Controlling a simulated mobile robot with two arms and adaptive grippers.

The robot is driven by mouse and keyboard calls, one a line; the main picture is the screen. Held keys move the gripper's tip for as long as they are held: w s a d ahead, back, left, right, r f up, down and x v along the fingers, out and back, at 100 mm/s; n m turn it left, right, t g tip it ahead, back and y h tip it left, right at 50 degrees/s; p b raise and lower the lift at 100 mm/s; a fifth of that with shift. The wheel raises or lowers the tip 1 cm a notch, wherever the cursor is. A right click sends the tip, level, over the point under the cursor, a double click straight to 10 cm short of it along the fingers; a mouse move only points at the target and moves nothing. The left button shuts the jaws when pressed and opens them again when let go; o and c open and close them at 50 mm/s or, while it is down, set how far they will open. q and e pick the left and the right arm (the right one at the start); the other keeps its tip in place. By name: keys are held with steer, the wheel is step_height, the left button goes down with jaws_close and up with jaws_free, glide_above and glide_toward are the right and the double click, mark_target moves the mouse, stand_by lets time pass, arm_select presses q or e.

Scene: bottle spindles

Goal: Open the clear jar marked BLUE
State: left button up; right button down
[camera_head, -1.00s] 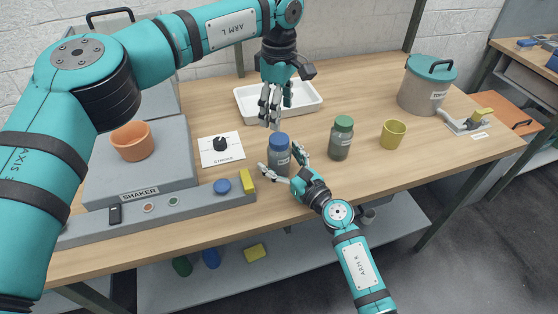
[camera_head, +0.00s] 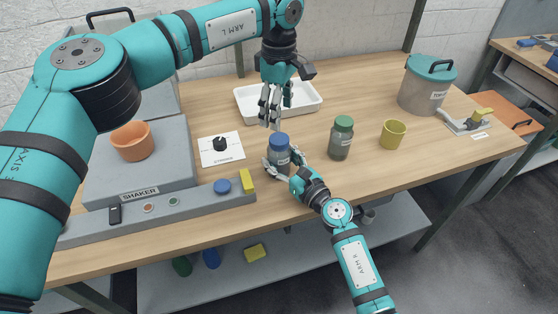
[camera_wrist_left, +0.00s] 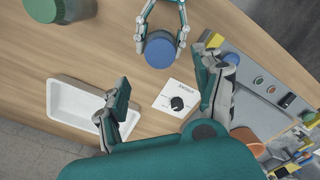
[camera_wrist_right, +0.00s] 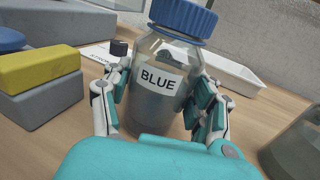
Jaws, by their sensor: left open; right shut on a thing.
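The clear jar marked BLUE (camera_head: 278,160) stands upright on the table with its blue lid (camera_head: 279,139) on. Its label and grey contents show in the right wrist view (camera_wrist_right: 157,80). My right gripper (camera_head: 279,168) is shut on the jar's body, one finger on each side, below the lid. My left gripper (camera_head: 269,108) is open and empty, pointing down above and behind the jar. In the left wrist view the blue lid (camera_wrist_left: 160,50) lies beyond the open fingers (camera_wrist_left: 168,100), toward the top of the picture.
A green-lidded jar (camera_head: 342,139) and a yellow cup (camera_head: 393,134) stand to the right. A white tray (camera_head: 310,103) lies behind. A stroke dial card (camera_head: 221,150) and the shaker (camera_head: 140,180) with an orange pot (camera_head: 132,141) are to the left.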

mark_target(279, 138)
arm_select(q)
steer(key=m, duration=0.6)
steer(key=shift+d, duration=0.15)
steer(key=m, duration=0.7)
steer(key=shift+m, duration=0.3)
steer(key=shift+f, duration=4)
steer(key=shift+c, duration=0.3)
